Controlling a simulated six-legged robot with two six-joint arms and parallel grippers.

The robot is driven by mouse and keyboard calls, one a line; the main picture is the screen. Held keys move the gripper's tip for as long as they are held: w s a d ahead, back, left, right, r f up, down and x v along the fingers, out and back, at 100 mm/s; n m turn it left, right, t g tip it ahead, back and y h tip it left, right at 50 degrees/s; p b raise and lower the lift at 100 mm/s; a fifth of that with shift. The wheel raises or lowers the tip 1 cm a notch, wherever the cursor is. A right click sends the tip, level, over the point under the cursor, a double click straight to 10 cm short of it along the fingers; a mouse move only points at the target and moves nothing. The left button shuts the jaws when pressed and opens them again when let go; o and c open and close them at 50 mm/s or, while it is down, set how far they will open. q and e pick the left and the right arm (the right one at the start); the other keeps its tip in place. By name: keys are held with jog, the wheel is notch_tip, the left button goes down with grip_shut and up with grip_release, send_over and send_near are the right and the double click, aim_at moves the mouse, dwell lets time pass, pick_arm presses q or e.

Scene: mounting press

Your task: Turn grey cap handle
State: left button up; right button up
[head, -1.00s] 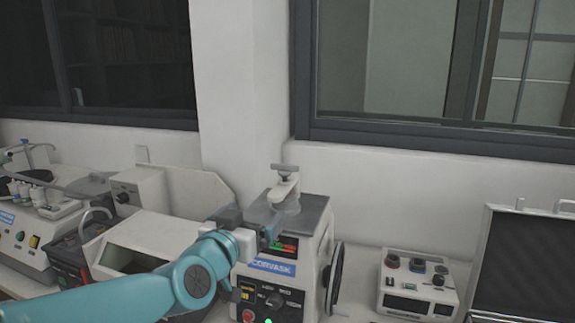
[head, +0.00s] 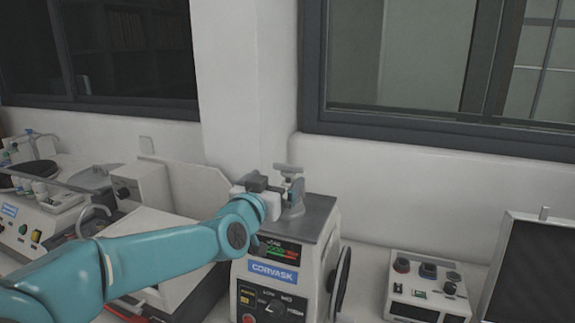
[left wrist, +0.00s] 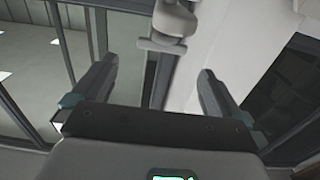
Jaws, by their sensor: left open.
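The mounting press (head: 275,270), a white machine labelled CORVASK, has a grey top plate. The grey cap handle (head: 289,168) is a small T-shaped bar above a rounded grey cap (head: 293,206) on that plate. My left gripper (head: 284,187) is at the cap's left side, just below the bar; its fingers partly hide the cap arm. In the left wrist view, the two fingers of my left gripper (left wrist: 152,82) are wide apart with nothing between them. The handle bar (left wrist: 162,46) shows ahead of them, nearer the top edge. I cannot tell whether anything touches. My right gripper is out of view.
A black handwheel (head: 340,280) is on the press's right side. A small control box (head: 428,284) and an open dark case (head: 520,275) stand to the right. Bench machines (head: 40,222) crowd the left. The wall and window (head: 400,60) are behind.

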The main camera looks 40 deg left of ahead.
aim_at(288, 167)
pick_arm(q)
jog(key=x, duration=0.1)
jog(key=p+x, duration=0.1)
jog(key=x, duration=0.2)
jog(key=shift+w+a+r+p, duration=0.1)
jog(key=shift+a+r+p, duration=0.25)
jog(key=shift+a+p, duration=0.05)
jog(key=shift+f+x, duration=0.2)
jog(key=shift+x, duration=1)
jog(key=shift+w+d+f, duration=0.1)
jog(key=shift+w+d, duration=0.1)
jog(key=shift+w, duration=0.15)
jog(key=shift+s+a, duration=0.15)
jog(key=shift+s, duration=0.3)
jog(key=shift+w, duration=0.2)
jog(key=c, duration=0.9)
